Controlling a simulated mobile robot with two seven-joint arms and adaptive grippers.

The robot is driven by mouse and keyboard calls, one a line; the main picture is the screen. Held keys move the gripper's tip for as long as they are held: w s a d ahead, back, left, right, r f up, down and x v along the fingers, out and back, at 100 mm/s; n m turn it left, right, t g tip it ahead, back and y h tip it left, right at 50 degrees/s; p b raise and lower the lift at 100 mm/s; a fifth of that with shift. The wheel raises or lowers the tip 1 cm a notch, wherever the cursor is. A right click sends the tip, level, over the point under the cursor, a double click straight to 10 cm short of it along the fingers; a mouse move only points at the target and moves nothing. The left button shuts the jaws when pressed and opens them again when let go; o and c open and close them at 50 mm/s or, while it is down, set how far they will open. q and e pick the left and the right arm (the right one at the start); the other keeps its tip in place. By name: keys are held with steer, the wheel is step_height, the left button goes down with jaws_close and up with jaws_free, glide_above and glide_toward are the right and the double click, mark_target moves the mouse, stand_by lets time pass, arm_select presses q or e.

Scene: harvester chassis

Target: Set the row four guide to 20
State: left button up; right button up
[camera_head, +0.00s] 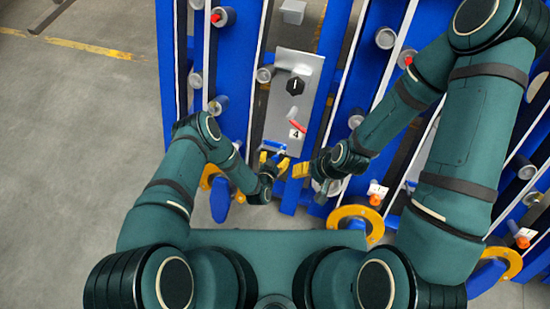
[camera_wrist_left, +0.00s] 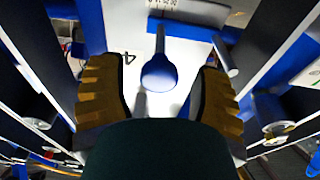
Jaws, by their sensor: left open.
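The row four panel (camera_head: 281,108) is a grey plate between blue beams, with a "4" label (camera_head: 296,134) low on its right side. In the left wrist view a blue rounded handle on a thin stem (camera_wrist_left: 159,72) stands in front of the pale plate. My left gripper (camera_head: 273,160) is at the panel's lower end; in the wrist view its yellow fingers (camera_wrist_left: 158,98) are open, one on each side of the handle with gaps. Printed scale marks (camera_wrist_left: 180,6) show at the top edge, too small to read.
A black knob (camera_head: 294,86) and a red lever (camera_head: 298,126) sit on the panel above the left gripper. Blue beams with grey and red-tipped posts stand on both sides. Yellow rings (camera_head: 357,222) lie near my base. Bare floor (camera_head: 75,130) is at the left.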

arm_select(q)
steer(key=v, duration=0.7)
steer(key=shift+s, duration=0.15)
stand_by(0.3)
steer(key=a+r+n+g, duration=0.3)
steer(key=a+r+g, duration=0.25)
steer(key=r, duration=0.35)
steer(key=s+a+r+n+g, duration=0.2)
steer(key=s+r+g, duration=0.3)
steer(key=s+r, duration=0.5)
steer(key=shift+a+r, duration=0.2)
steer(key=shift+r, duration=0.1)
steer(key=shift+w+g, duration=0.1)
steer(key=shift+g, duration=0.15)
stand_by(1.9)
